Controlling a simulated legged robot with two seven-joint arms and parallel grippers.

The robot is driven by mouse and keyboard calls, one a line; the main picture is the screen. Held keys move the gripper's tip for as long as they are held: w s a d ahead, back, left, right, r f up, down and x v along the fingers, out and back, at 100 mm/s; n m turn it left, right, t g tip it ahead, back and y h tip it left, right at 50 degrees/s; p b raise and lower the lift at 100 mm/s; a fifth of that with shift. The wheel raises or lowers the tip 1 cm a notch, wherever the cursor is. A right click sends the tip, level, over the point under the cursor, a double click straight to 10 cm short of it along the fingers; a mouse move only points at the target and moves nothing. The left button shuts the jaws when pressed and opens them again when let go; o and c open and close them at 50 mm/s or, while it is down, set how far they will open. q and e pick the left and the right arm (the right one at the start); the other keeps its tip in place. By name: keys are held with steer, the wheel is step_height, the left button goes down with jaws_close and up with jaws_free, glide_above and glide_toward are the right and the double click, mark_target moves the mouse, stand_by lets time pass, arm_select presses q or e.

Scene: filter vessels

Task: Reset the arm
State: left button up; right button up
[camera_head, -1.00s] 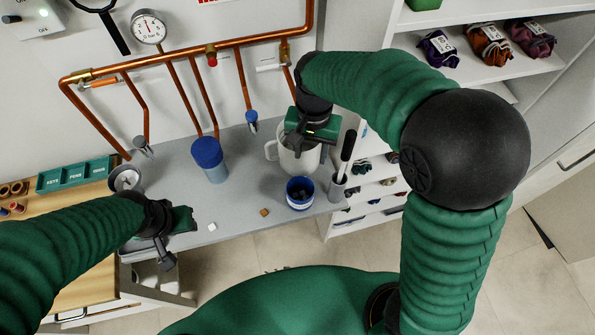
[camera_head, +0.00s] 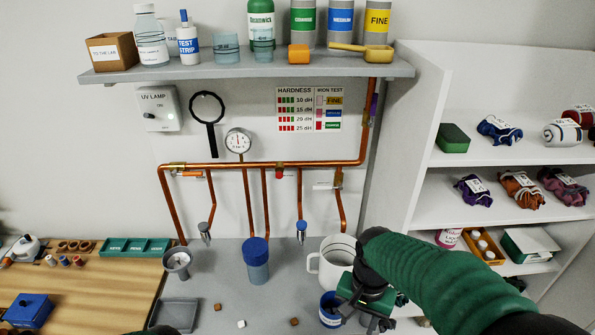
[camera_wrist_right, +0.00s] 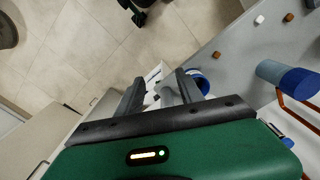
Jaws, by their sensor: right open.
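My right arm comes in from the right edge in the head view. Its green and black gripper (camera_head: 368,306) is in front of the white mug (camera_head: 332,262), near the counter's front edge. In the right wrist view its two fingers (camera_wrist_right: 158,88) are apart. I see nothing clearly held between them; a blue-rimmed cup (camera_wrist_right: 202,84) shows beyond one finger. A small green and black part at the top of the right wrist view looks like my left gripper (camera_wrist_right: 136,10); its jaws are not readable. In the head view only a green sliver shows at the bottom edge.
The blue cup (camera_head: 329,310) stands close to my right gripper. A blue-lidded jar (camera_head: 257,262), a funnel-like cup (camera_head: 178,262), a grey tray (camera_head: 175,316) and small cubes are on the counter. Copper pipes (camera_head: 230,165) run behind. Shelves (camera_head: 470,155) stand at right.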

steer(key=s+d+f+n+t+b, duration=0.2)
steer(key=s+d+f+n, duration=0.3)
steer(key=s+f, duration=0.3)
steer(key=shift+s+d+f+t+b, duration=0.35)
steer(key=shift+s+d+b, duration=0.35)
steer(key=shift+s+b, duration=0.15)
steer(key=shift+w, duration=0.2)
